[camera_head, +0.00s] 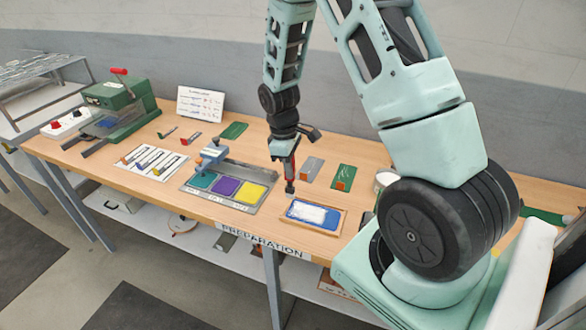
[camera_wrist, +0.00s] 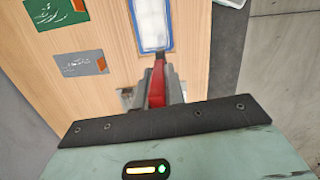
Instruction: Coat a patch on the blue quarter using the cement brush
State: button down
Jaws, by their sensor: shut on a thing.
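My gripper (camera_head: 287,153) is shut on the red-handled cement brush (camera_head: 291,170) and holds it pointing down. The brush's dark lower end is near the upper left edge of the wooden-framed tray; I cannot tell whether it touches anything. The blue quarter (camera_head: 294,209) lies in that tray, with a broad white patch (camera_head: 317,215) over much of its face. In the wrist view the red handle (camera_wrist: 157,85) sits between my fingers, and the blue-edged white surface (camera_wrist: 150,22) lies just beyond. The bristles are hidden there.
Left of the frame is a grey tray with teal, purple and yellow (camera_head: 250,192) panels. A green press (camera_head: 118,105) stands far left. A white-topped pot (camera_head: 386,179) is close to my arm.

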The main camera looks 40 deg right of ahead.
jog(key=shift+r+p, duration=0.55)
jog(key=shift+r, duration=0.45)
